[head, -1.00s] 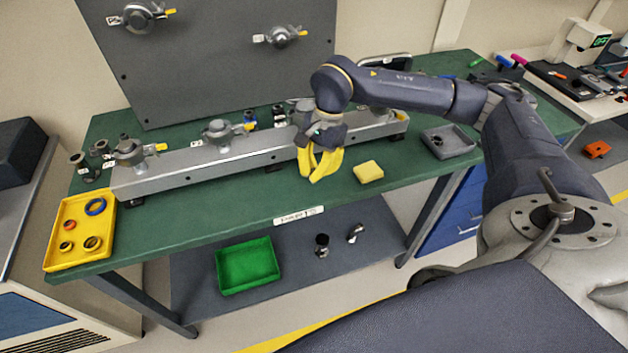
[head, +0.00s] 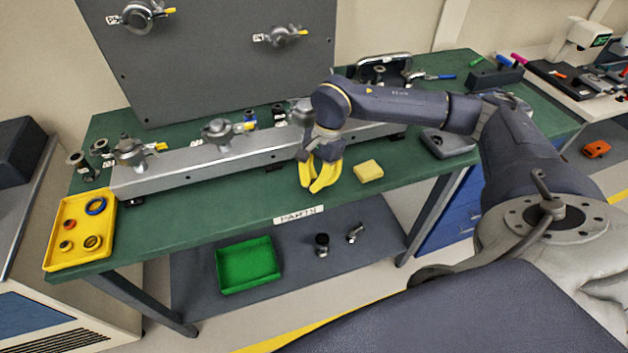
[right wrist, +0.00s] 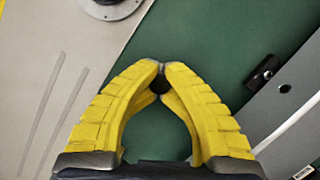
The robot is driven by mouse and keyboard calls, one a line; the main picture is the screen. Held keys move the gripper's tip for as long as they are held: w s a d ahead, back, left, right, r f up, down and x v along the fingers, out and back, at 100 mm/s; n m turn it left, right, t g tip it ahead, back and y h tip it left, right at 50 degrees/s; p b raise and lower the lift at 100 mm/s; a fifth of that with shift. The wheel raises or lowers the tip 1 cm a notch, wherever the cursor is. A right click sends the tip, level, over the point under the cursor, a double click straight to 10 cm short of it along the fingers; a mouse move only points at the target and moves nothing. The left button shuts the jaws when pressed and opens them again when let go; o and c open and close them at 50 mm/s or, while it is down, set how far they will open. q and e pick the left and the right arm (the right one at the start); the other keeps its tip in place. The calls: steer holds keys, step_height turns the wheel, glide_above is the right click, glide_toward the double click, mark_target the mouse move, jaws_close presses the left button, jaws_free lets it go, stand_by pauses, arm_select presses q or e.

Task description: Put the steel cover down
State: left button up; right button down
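I cannot pick out the steel cover for certain in either view. My right gripper (head: 314,188) hangs over the green bench in front of the grey rail (head: 190,167), left of a yellow sponge (head: 368,171). In the right wrist view its yellow fingers (right wrist: 160,72) bow outward and meet at the tips. A small dark spot shows just behind the tips; I cannot tell what it is. Bare green bench shows between the fingers, with no large part held. My left gripper is not in view.
Metal fittings (head: 217,132) stand along the rail. A yellow tray (head: 78,252) with rings is at the left end, and a grey tray (head: 447,143) at the right. A green bin (head: 247,266) sits on the lower shelf. Bare bench (head: 220,215) lies along the front.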

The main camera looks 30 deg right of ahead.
steer(key=shift+f, duration=0.2)
steer(key=c, duration=1.4)
jaws_free()
steer(key=shift+c, duration=0.2)
steer(key=shift+r, duration=0.55)
steer(key=v, duration=1.2)
